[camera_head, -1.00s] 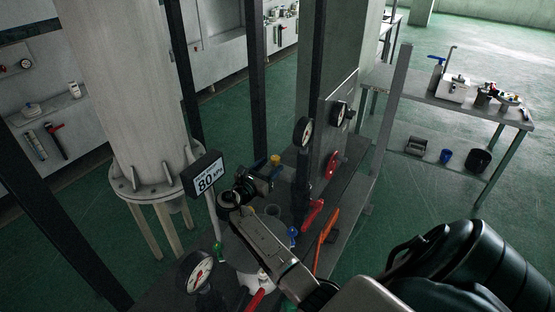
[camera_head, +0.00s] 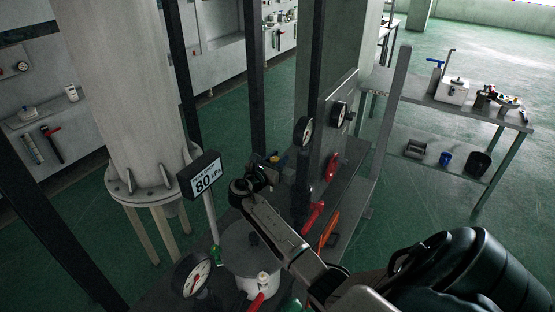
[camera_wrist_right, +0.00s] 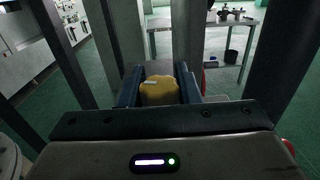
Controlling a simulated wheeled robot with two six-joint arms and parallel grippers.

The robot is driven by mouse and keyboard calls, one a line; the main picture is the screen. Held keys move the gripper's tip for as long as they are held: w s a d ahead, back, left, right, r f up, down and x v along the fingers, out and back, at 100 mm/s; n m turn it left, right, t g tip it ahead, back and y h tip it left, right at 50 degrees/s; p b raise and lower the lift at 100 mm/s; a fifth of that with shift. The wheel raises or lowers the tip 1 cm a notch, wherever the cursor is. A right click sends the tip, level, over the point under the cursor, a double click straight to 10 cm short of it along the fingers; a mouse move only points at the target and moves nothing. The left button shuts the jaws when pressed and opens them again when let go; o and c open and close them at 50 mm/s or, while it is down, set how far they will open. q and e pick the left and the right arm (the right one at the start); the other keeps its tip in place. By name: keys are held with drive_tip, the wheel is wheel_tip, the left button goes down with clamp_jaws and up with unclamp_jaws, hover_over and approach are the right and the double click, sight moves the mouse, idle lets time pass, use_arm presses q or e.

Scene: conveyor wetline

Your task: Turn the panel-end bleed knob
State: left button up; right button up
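The yellow knob (camera_wrist_right: 159,91) sits between the two fingers of my right gripper (camera_wrist_right: 160,88) in the right wrist view. A dark finger lies close along each side of it. I cannot tell whether the fingers press on the knob or only stand around it. In the head view a small part of the yellow knob (camera_head: 275,158) shows beside the right gripper (camera_head: 264,174), whose fingers are partly hidden by the wrist. My left gripper is not in view.
A sign reading 80 kPa (camera_head: 204,179) stands left of my right forearm. A round gauge (camera_head: 192,273) and a grey pot (camera_head: 240,245) are below. Dark posts, a gauge panel (camera_head: 340,125) and red handles (camera_head: 313,217) crowd the bench. A table (camera_head: 479,107) stands at right.

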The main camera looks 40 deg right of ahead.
drive_tip(key=shift+m+g, duration=0.6)
drive_tip(key=shift+g, duration=0.3)
drive_tip(key=shift+s+g+h, duration=0.1)
drive_tip(key=shift+g+h, duration=0.2)
drive_tip(key=shift+g, duration=0.1)
drive_tip(key=o, duration=1)
